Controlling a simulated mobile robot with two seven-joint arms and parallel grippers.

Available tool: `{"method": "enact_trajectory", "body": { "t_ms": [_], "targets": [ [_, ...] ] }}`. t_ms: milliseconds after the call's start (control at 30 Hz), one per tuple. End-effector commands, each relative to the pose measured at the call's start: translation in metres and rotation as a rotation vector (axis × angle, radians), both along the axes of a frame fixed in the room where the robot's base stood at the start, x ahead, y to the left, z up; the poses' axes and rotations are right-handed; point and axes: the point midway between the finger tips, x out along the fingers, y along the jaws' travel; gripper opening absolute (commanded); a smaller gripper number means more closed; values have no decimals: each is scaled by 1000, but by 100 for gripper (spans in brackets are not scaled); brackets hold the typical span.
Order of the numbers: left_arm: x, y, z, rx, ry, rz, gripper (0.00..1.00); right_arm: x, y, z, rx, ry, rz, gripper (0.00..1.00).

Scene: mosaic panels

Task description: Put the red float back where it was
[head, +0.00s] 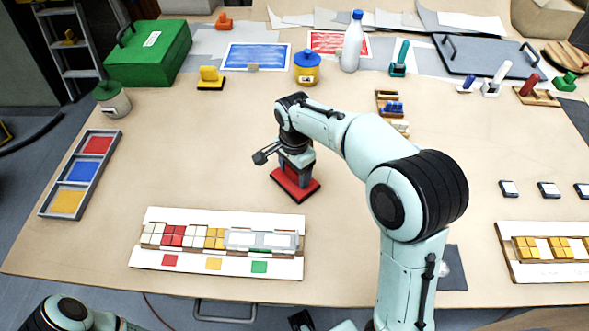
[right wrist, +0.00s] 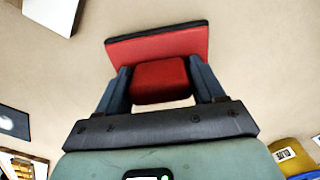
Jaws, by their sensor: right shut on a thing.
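The red float (head: 296,187) has a flat red plate with a dark edge and a red block handle. It is near the middle of the table in the head view, behind the white mosaic panel. My right gripper (head: 297,163) points down over it. In the right wrist view the two fingers are shut on the handle (right wrist: 160,80), one on each side, with the plate (right wrist: 165,42) beyond. I cannot tell whether the plate touches the table.
A yellow float (head: 210,78), an orange float (head: 224,20), a teal float (head: 399,60) and a green float (head: 565,82) stand along the back. A white bottle (head: 352,45) and yellow pot (head: 306,70) stand there too. The colour tray (head: 48,205) is left. Table left of the float is clear.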

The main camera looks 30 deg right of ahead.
Motion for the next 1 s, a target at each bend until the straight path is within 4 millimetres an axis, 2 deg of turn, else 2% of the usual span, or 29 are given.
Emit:
{"method": "enact_trajectory", "body": {
  "t_ms": [100,133,200,567,667,1000],
  "targets": [
    [-1,0,-2,0,1,0,43,0,0,-4,0,0,0,44],
    [-1,0,-2,0,1,0,43,0,0,-3,0,0,0,78],
    [-1,0,-1,0,1,0,43,0,0,-3,0,0,0,94],
    [1,0,1,0,-1,0,43,0,0,3,0,-2,0,94],
    [2,0,4,0,-2,0,43,1,0,17,2,-5,-1,94],
    [9,0,18,0,-10,0,43,1,0,89,1,-4,0,94]
  ]
}}
